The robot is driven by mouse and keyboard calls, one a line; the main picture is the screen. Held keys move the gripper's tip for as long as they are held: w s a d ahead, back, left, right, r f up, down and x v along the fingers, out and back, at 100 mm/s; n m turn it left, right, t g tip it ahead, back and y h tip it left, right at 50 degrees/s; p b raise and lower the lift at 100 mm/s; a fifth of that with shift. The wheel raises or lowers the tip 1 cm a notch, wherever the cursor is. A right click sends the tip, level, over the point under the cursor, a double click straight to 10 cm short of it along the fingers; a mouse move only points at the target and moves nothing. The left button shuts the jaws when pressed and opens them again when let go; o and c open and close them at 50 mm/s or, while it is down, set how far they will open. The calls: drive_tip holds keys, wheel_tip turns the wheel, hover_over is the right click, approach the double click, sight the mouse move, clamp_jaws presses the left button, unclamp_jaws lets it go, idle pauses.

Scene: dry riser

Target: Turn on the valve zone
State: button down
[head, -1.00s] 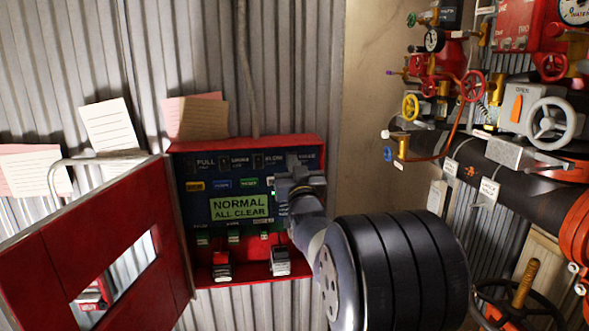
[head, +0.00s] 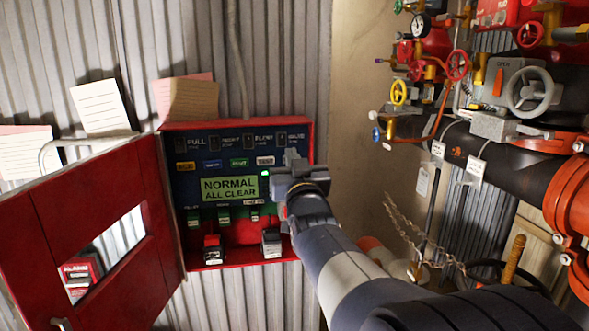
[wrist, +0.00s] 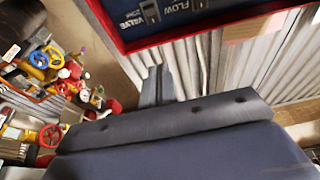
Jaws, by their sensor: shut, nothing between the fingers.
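The red alarm panel (head: 307,150) hangs open on the corrugated wall. Its green screen (head: 229,188) reads NORMAL ALL CLEAR. Small dark zone switches line its top row. The rightmost, the valve zone switch (head: 281,136), shows at the upper right; its label VALVE is readable beside the switch (wrist: 150,12) at the top of the wrist view. My gripper (head: 291,156) is in front of the panel's right side, below the valve switch. In the wrist view my gripper (wrist: 156,84) is shut and empty, apart from the switch. Part of the panel's right side is hidden behind it.
The flow switch (wrist: 197,4) is beside the valve one. The red panel door (head: 100,225) stands open at left. Red, yellow and blue handwheels and pipes (head: 510,160) crowd the right. Bare wall (head: 350,120) lies between panel and pipes.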

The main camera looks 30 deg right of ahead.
drive_tip(key=shift+s+a, duration=0.15)
drive_tip(key=shift+s, duration=0.45)
drive_tip(key=shift+s+a, duration=0.15)
drive_tip(key=shift+s, duration=0.4)
drive_tip(key=shift+w, duration=0.1)
